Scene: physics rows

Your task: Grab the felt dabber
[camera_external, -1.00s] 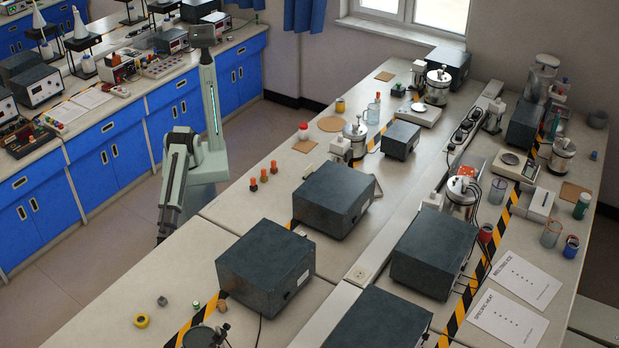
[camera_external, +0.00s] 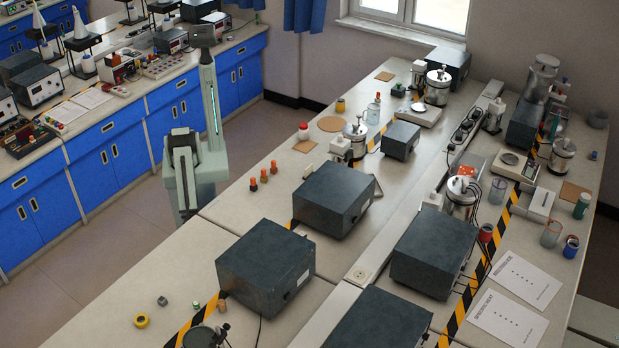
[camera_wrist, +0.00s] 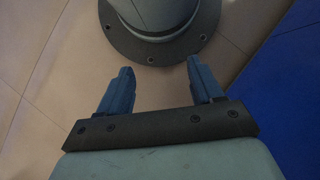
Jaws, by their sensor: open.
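No object is clearly recognisable as the felt dabber. Small orange-topped pieces (camera_external: 263,176) stand in a short row on the near bench, and a red-capped white bottle (camera_external: 303,131) stands farther back; I cannot tell whether either is the dabber. My gripper (camera_wrist: 159,65) is open and empty in the wrist view, its two blue fingers apart above the floor near my round base. In the external view my arm is beside the bench's left edge, away from these objects, and the fingers are not clearly visible.
Dark boxes (camera_external: 335,198) and (camera_external: 265,265) crowd the bench's middle. A yellow roll (camera_external: 141,321) and small grey pieces (camera_external: 162,301) lie near the front. The bench's left strip (camera_external: 225,217) is mostly clear. Blue cabinets (camera_external: 110,150) line the left.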

